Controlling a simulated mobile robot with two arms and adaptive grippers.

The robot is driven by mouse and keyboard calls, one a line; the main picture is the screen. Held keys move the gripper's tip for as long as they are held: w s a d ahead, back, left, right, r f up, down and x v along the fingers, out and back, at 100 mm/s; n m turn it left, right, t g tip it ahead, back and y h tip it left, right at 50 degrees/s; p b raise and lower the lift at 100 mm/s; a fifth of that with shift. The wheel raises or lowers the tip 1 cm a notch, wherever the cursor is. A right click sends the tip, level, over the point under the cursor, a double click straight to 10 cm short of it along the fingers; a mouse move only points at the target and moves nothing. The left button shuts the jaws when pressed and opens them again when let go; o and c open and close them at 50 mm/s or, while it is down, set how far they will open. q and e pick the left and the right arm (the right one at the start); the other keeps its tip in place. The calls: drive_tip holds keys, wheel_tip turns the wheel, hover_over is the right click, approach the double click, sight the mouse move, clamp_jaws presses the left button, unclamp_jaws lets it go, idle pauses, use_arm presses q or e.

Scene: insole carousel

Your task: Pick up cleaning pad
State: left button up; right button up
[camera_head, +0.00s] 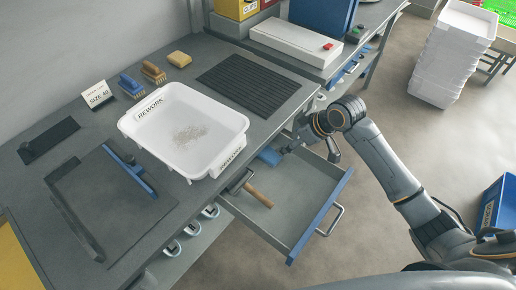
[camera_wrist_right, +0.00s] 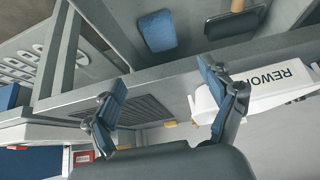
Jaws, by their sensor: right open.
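My right gripper (camera_head: 311,143) is over the open drawer, right of the blue pad. In the right wrist view its blue-tipped fingers (camera_wrist_right: 165,76) are spread, with nothing between them. My left gripper is not in view.
The open drawer (camera_head: 322,215) also holds a wooden-handled tool (camera_head: 258,194). A white REWORK bin (camera_head: 220,165) stands on the bench. Two brushes, one blue (camera_head: 131,86) and one tan (camera_head: 153,72), lie behind it. A ribbed dark mat (camera_head: 248,85) lies to its right.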

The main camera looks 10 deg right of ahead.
hover_over(269, 154)
drive_tip(key=s+d, duration=0.2)
drive_tip(key=f, duration=0.6)
drive_tip(key=shift+s+d+f, duration=0.15)
drive_tip(key=shift+d+f, duration=0.05)
drive_tip(key=shift+f, duration=0.2)
drive_tip(key=shift+a+f, duration=0.2)
drive_tip(key=shift+f, duration=0.2)
drive_tip(key=x, duration=0.4)
drive_tip(key=shift+a+f, duration=0.1)
drive_tip(key=shift+f, duration=0.2)
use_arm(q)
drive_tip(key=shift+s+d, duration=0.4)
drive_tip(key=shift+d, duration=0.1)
use_arm(e)
drive_tip(key=c, duration=1.2)
